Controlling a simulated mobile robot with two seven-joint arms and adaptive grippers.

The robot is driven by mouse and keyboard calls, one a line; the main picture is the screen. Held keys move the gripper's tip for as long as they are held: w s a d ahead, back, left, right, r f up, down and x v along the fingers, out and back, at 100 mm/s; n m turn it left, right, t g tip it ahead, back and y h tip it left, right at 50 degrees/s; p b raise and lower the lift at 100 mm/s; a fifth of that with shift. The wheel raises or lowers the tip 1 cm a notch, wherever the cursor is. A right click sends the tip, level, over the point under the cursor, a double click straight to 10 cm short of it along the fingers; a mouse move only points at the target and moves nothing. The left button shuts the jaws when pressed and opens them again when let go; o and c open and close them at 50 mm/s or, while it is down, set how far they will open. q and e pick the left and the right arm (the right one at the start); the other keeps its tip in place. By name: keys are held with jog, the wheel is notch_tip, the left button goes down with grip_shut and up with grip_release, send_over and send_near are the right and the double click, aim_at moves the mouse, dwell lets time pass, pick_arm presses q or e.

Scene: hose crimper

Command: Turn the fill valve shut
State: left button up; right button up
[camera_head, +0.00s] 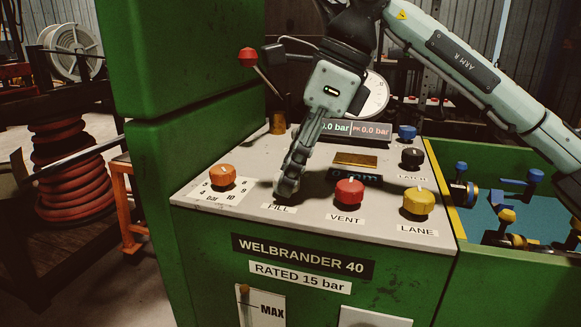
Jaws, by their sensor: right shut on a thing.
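The fill valve's label, FILL (278,208), shows on the pale top panel (236,225) of the green machine. My right gripper (287,190) reaches down from above, right behind that label. Its fingers are shut on the fill valve's knob, which they hide almost wholly. I cannot tell which way the knob points. The red VENT knob (349,191) stands just right of the gripper, apart from it. My left gripper is not in view.
An orange dial knob (222,176) stands left of the gripper. A yellow LANE knob (418,200), a black knob (412,158) and a blue knob (407,132) are on the right. A red-tipped lever (248,57) and a pressure display (362,130) stand behind.

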jog(key=shift+w+r+n+g, duration=0.15)
jog(key=shift+n+g, duration=0.25)
jog(key=shift+n, duration=0.6)
jog(key=shift+n+p, duration=0.35)
jog(key=shift+n, duration=0.05)
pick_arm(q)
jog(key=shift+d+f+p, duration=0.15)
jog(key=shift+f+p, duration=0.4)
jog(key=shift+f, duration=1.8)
pick_arm(e)
jog(key=shift+n+g+h, duration=0.3)
jog(key=shift+n+g, duration=0.5)
jog(key=shift+n, duration=1.1)
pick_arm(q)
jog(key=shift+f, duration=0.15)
pick_arm(e)
jog(key=o, duration=1.2)
jog(key=shift+c, duration=0.2)
jog(key=shift+w, duration=0.1)
jog(key=v, duration=1.1)
jog(key=shift+r, duration=0.35)
